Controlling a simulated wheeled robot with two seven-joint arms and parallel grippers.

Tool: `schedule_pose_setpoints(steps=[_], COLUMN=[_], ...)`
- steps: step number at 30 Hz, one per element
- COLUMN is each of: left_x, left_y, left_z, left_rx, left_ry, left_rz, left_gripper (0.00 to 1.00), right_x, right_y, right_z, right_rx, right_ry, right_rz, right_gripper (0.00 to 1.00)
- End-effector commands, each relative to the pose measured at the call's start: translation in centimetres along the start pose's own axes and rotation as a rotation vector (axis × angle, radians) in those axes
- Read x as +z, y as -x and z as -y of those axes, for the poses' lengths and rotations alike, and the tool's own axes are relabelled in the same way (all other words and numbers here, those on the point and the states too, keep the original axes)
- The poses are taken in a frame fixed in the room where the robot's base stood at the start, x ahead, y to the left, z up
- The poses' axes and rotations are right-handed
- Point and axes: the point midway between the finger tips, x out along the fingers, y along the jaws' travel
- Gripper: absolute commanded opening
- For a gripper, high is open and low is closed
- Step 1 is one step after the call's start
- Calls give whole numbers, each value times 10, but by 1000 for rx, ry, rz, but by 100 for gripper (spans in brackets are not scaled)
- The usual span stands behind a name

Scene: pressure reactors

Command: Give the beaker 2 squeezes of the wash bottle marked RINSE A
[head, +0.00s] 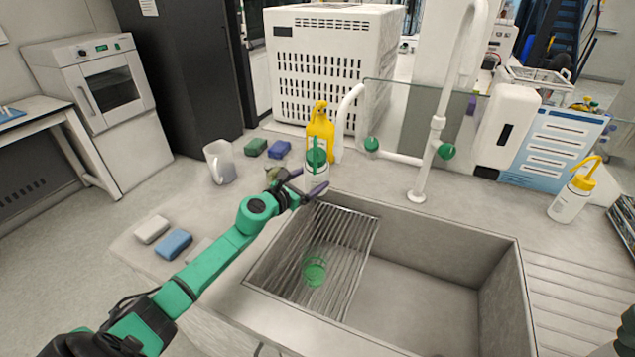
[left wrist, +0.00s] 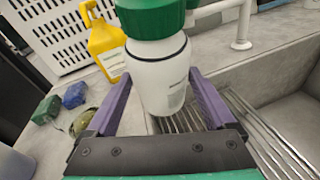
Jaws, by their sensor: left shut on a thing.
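My left gripper (head: 305,188) is shut on a white bottle with a green top (head: 316,157), held upright above the counter by the sink's back left corner. In the left wrist view the bottle (left wrist: 160,82) stands between the purple fingers; its small label is too blurred to read and its nozzle is cut off. A clear beaker-like vessel with green rings (head: 315,272) sits on the wire rack in the sink, below and in front of the gripper. A white wash bottle with a yellow top (head: 568,203) stands right of the sink; its label is unreadable.
A yellow bottle (head: 320,120) stands behind the held bottle. A white jug (head: 219,162), sponges (head: 174,244) and the tall tap (head: 432,150) are around the sink (head: 440,225). The sink's right part is empty.

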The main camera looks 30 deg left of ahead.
Motion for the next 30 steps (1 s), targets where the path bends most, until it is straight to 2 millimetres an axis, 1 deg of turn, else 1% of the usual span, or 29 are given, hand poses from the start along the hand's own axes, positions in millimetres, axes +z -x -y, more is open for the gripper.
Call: schedule_pose_setpoints(steps=[1,5,10,15,19,30], left_x=[-1,-12,-29,-40,-44,-44], left_y=[1,6,14,21,24,24], left_z=[1,8,19,27,30,30], left_rx=[1,0,-1,0,1,1], left_ry=[1,2,2,2,1,1], left_rz=[2,1,1,2,2,2], left_gripper=[59,59,59,59,59,59], right_x=[4,9,8,4,3,3], right_y=[-1,-6,-15,-22,-24,-24], right_z=[1,1,1,0,0,0], right_rx=[-1,-2,-1,0,0,1], right_ry=[0,0,0,-1,-1,-2], right_rz=[7,14,12,4,2,1], right_gripper=[50,50,50,50,50,50])
